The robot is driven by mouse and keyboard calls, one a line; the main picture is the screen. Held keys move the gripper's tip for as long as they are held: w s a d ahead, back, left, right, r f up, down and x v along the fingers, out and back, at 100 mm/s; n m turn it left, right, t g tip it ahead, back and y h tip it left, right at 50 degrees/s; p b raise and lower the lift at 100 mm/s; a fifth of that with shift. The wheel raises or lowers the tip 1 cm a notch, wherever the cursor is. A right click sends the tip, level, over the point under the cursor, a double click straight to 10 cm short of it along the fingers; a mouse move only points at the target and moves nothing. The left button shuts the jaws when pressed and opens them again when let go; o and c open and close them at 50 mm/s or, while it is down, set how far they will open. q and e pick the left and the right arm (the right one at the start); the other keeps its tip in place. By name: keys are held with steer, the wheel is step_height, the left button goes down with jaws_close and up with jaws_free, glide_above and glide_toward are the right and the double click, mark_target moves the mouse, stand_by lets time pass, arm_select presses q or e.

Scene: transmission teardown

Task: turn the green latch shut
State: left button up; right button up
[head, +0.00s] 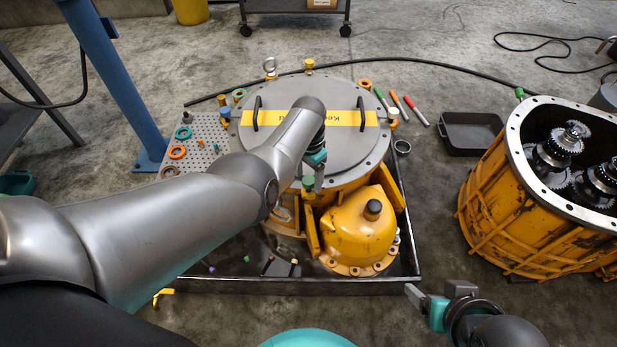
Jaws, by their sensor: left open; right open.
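A green-topped latch (308,182) stands at the near edge of the round grey lid (345,152) of the yellow transmission housing (352,183). My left arm reaches over the lid from the left. My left gripper (318,184) is open and points down right beside the green latch, at its right. I cannot tell whether its fingers touch the latch, and the arm hides part of the lid's left side. My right gripper (426,300) is open and empty at the lower right, beyond the tray's front right corner.
A yellow dome (356,232) with a dark cap sits before the lid, inside a black tray (345,284). Two black handles (362,114) rise from the lid. Small parts lie on a perforated board (205,135) at left. An open gear housing (515,205) stands at right.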

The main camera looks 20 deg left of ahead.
arm_select(q)
steer(key=shift+c, duration=0.3)
jaws_close()
stand_by(0.3)
